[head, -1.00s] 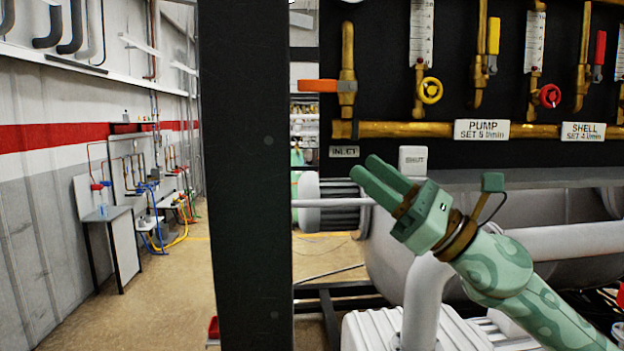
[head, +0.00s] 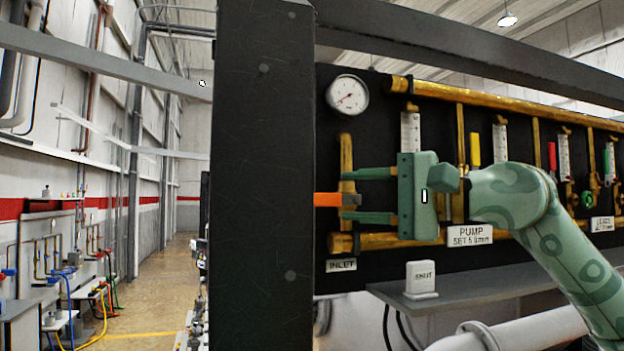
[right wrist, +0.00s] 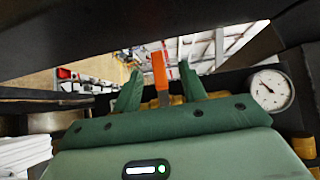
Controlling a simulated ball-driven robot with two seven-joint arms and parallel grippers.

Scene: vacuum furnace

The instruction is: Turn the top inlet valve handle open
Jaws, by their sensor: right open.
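The inlet valve handle (head: 327,199) is a flat orange lever. It sticks out level to the left from a vertical brass pipe (head: 347,160) above the INLET label (head: 342,265). My right gripper (head: 345,196) is open and points left at the valve, one finger above the handle's height and one below. In the right wrist view the handle (right wrist: 159,72) shows between the two green fingers (right wrist: 160,88), with a gap on each side and nothing gripped. Whether the fingers reach fully around the handle's depth is hard to tell. My left gripper is not in view.
A thick dark post (head: 262,200) stands just left of the handle. A round gauge (head: 347,95) is above it. A grey shelf (head: 470,285) carries a small white block (head: 421,279).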

